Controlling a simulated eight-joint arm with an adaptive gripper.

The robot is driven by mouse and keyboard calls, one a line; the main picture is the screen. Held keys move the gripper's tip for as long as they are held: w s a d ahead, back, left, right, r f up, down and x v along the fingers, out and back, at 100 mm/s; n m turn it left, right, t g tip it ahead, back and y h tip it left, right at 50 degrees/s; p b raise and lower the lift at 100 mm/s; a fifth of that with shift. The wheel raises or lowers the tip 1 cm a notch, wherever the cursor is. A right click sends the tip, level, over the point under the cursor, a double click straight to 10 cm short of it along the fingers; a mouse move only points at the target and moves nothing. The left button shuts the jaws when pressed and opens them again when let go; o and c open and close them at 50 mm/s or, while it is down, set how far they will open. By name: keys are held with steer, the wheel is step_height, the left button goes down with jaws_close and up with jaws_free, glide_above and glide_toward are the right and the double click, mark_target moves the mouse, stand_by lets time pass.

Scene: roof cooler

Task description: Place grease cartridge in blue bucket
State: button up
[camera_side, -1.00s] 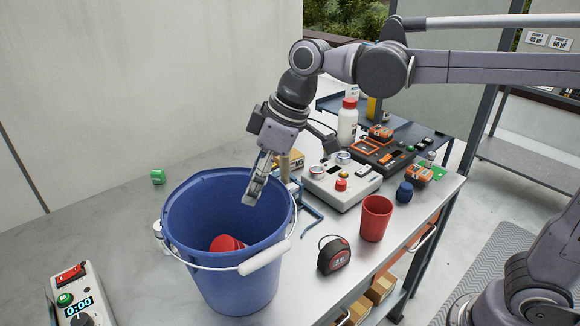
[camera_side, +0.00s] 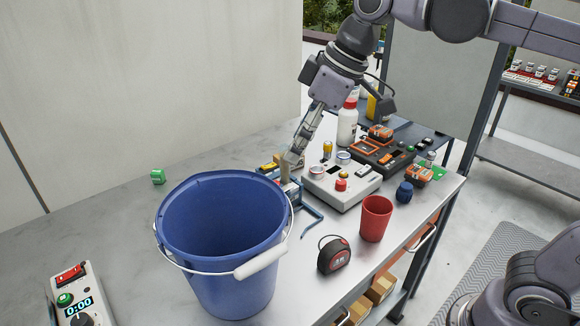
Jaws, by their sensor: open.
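The blue bucket (camera_side: 232,275) stands on the bench at centre left, its white-handled bail hanging at the front. No object shows in the part of its inside that I can see; its bottom is hidden. A tan upright cylinder (camera_side: 285,168), perhaps the grease cartridge, stands at the blue wire rack (camera_side: 306,208) behind the bucket's right rim. My gripper (camera_side: 293,157) is open and points down at the top of this cylinder. I cannot tell whether its fingers are around the cylinder or just behind it.
A red cup (camera_side: 375,220), a tape measure (camera_side: 334,255) and a dark blue cap (camera_side: 404,191) lie right of the bucket. A grey control box (camera_side: 341,190) stands close to the gripper, with a white bottle (camera_side: 348,122) behind. The bench left of the bucket is mostly clear.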

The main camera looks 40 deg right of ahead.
steer(key=s+d+f+m+t+h, duration=0.1)
steer(key=s+d+f+m, duration=0.2)
steer(key=d+f, duration=0.3)
steer(key=s+d+f+m+t+h, duration=0.1)
steer(key=s+d+f+m, duration=0.3)
steer(key=f, duration=0.6)
steer(key=d+t, duration=0.1)
steer(key=d, duration=0.1)
steer(key=shift+s+d+h, duration=0.3)
steer(key=shift+s+d, duration=0.05)
steer(key=shift+d, duration=0.05)
